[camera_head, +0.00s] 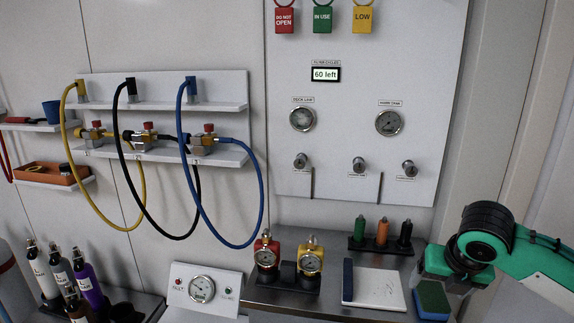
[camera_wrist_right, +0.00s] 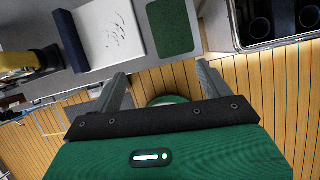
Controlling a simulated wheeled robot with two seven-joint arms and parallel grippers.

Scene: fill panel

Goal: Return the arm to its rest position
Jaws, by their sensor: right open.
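My right arm comes in from the right in the head view, its green and black wrist bent beside the metal counter. My left gripper is in neither view.
A green pad (camera_head: 433,299) lies close below the right gripper. Beside it are a white board (camera_head: 378,289) and a dark blue block (camera_head: 347,280). Hoses (camera_head: 265,195) hang left.

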